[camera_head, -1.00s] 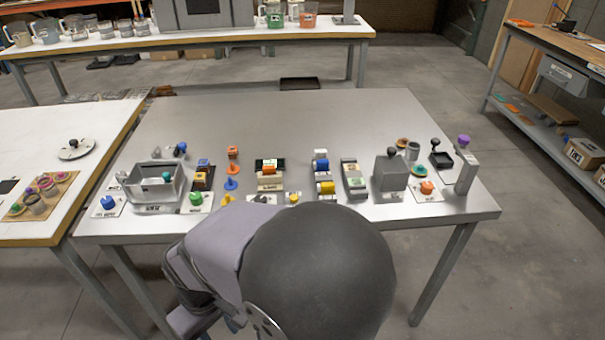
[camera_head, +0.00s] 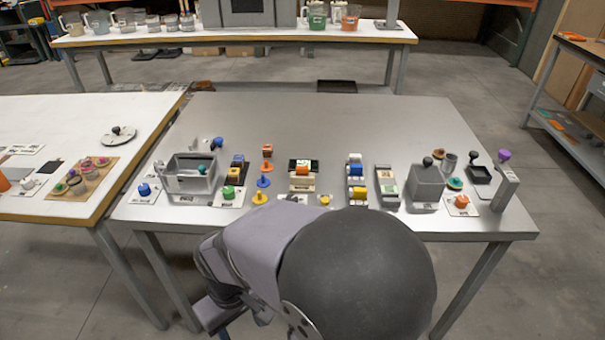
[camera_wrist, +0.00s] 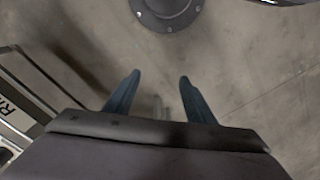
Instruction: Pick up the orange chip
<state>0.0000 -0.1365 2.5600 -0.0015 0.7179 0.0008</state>
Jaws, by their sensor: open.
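Several small orange pieces show on the metal table in the head view, and I cannot tell which one is the chip. One orange piece (camera_head: 461,201) sits on a white card at the right. Another orange piece (camera_head: 302,168) lies on a small rack near the middle. My gripper (camera_wrist: 158,80) is open and empty in the wrist view, with bare floor beyond its fingers. The gripper itself is hidden in the head view behind my arm.
The metal table (camera_head: 300,115) is clear along its back half. A grey open bin (camera_head: 190,178) stands at the left and a grey box (camera_head: 427,184) at the right. A white side table (camera_head: 60,130) adjoins on the left.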

